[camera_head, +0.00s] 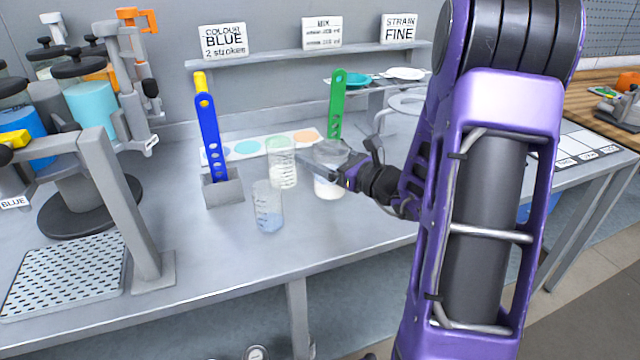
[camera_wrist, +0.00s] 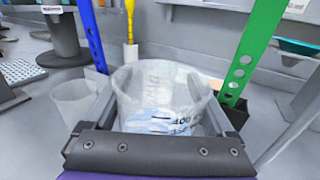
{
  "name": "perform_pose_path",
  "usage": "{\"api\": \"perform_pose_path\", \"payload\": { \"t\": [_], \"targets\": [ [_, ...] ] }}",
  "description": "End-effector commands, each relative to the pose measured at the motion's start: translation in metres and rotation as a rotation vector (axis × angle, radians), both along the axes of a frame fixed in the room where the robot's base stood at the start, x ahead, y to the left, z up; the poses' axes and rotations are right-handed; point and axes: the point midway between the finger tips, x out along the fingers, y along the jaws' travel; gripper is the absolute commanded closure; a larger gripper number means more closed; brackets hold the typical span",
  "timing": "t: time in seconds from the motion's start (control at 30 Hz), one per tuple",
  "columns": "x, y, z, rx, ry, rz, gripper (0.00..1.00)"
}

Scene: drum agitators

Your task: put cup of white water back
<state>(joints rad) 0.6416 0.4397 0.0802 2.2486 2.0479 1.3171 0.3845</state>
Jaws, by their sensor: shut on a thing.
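The cup of white water (camera_head: 330,186) is a clear beaker with white liquid in its lower part, on the right of the row of beakers in the head view. In the wrist view the cup (camera_wrist: 160,98) fills the middle, with its measuring marks facing me. My gripper (camera_head: 335,172) is shut on it, one finger on each side (camera_wrist: 160,115). The cup looks upright. I cannot tell whether its base touches the bench. A pale strip with coloured circles (camera_head: 248,147) lies behind it, partly hidden by the beakers.
A beaker (camera_head: 282,165) stands just left of the held cup, and another with bluish liquid (camera_head: 267,210) stands nearer the front. A blue perforated paddle (camera_head: 208,128) stands in a grey block (camera_head: 223,190). A green perforated paddle (camera_head: 337,105) rises behind the cup. Front bench is clear.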

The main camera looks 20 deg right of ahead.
Motion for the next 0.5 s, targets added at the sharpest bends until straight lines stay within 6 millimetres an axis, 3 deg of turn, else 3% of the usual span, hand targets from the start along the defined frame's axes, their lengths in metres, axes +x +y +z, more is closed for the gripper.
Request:
{"api": "perform_pose_path", "payload": {
  "t": [0.5],
  "targets": [
    [0.000, 0.000, -0.053, 0.001, -0.002, 0.000, 0.91]
  ]
}}
